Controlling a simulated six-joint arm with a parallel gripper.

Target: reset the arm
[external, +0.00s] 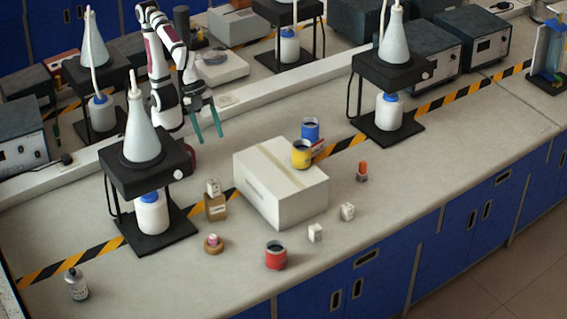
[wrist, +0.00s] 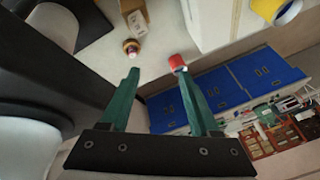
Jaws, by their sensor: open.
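My gripper (external: 207,122) has green fingers that are spread apart and empty. In the external view it hangs above the bench, behind and left of a white cardboard box (external: 281,180). In the wrist view the open fingers of my gripper (wrist: 161,85) point away from the camera. Nothing is between them. A red mug (wrist: 177,62) shows beyond the right fingertip, and the bench lies well below. My arm (external: 163,60) is raised and bent, with its lower part behind the bench items.
Burner stands with flasks rise left (external: 145,170) and right (external: 390,80). The front right bench is clear.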

